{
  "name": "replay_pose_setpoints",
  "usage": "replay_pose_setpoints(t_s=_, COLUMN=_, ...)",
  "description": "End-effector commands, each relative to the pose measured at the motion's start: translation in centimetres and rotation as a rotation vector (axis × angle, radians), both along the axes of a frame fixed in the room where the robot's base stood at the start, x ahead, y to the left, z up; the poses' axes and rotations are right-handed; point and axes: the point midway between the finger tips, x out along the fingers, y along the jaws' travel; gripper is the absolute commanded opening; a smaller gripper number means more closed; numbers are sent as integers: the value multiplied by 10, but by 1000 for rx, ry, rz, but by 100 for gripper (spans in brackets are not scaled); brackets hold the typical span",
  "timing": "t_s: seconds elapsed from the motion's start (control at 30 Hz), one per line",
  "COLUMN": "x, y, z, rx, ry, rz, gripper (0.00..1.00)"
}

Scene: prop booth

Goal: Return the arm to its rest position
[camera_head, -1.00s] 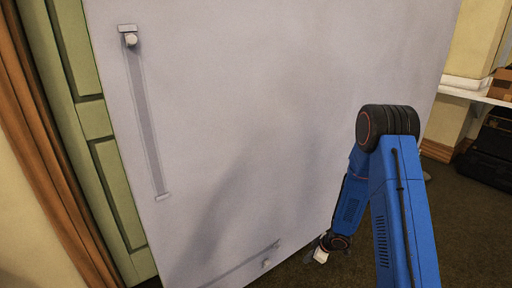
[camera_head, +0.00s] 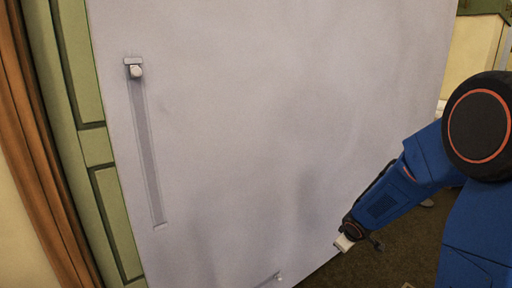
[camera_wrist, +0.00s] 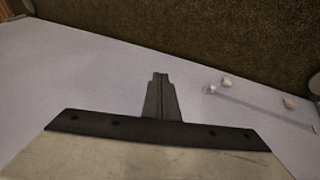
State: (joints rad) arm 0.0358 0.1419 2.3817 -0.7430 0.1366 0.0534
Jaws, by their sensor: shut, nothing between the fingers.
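My gripper (camera_wrist: 160,77) is in the lower middle of the wrist view, its two dark fingers together with nothing between them. In the head view, my arm comes in from the right, its blue forearm sloping down and left to the wrist end (camera_head: 347,241), near the panel's lower right edge. The fingers are too small there to make out. I cannot tell whether the arm touches the panel.
A large pale grey panel (camera_head: 250,110) fills the middle. It has a vertical slot with a white knob (camera_head: 136,71) near its top, and another knob (camera_head: 279,278) low down. A green panelled door (camera_head: 108,200) stands behind at left. Dark carpet (camera_head: 385,265) lies at lower right.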

Motion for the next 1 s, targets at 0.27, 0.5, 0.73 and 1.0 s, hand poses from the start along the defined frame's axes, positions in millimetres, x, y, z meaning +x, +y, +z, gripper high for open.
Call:
replay_pose_setpoints(t_s=0.27, x=-51, y=-12, z=69, rx=10, ry=-27, rz=-156, gripper=0)
replay_pose_setpoints(t_s=0.5, x=-106, y=-15, z=114, rx=48, ry=-32, rz=-279, gripper=0)
replay_pose_setpoints(t_s=0.73, x=-163, y=-10, z=147, rx=107, ry=-25, rz=-377, gripper=0)
replay_pose_setpoints(t_s=1.0, x=-234, y=5, z=173, rx=202, ry=-6, rz=-465, gripper=0)
